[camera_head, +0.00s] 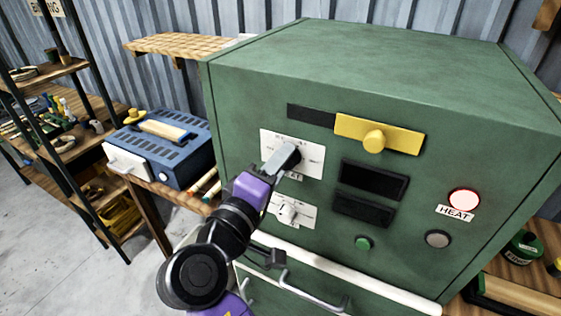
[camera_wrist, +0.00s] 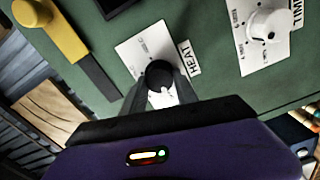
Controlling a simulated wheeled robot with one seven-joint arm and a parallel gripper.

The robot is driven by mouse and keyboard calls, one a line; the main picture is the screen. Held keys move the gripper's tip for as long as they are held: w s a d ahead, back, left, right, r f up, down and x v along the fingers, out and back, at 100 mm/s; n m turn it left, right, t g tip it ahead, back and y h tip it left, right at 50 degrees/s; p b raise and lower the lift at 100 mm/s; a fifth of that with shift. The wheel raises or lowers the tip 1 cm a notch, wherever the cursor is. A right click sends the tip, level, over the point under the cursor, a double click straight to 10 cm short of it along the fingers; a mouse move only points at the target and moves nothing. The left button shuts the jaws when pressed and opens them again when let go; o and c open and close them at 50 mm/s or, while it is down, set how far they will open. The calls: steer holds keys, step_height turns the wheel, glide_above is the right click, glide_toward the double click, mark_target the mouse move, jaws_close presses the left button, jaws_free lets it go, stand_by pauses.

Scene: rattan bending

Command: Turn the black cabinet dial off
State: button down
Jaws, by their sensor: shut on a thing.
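The green cabinet (camera_head: 330,75) stands at the centre right in the head view. The black dial (camera_wrist: 159,76) sits on a white plate (camera_wrist: 143,46) labelled HEAT in the wrist view. My gripper (camera_wrist: 160,92) is shut on the black dial, one finger at each side. In the head view my gripper (camera_head: 284,158) reaches the upper white plate (camera_head: 310,160) on the cabinet's front and hides most of the dial. The dial's exact pointing is hard to read. A round lamp (camera_head: 464,200) above a HEAT label glows pale pink with a red rim.
A white dial (camera_head: 287,212) on a lower plate sits close below my gripper; it also shows in the wrist view (camera_wrist: 270,25). A yellow slider (camera_head: 378,136), green button (camera_head: 363,243) and grey button (camera_head: 438,239) are on the panel. Drawer handles lie below. A blue box (camera_head: 165,150) stands left.

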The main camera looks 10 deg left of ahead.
steer(key=shift+f, duration=0.1)
steer(key=c, duration=0.9)
jaws_free()
steer(key=shift+c, duration=0.2)
steer(key=b+v, duration=0.2)
steer(key=v, duration=0.6)
steer(key=shift+w, duration=0.1)
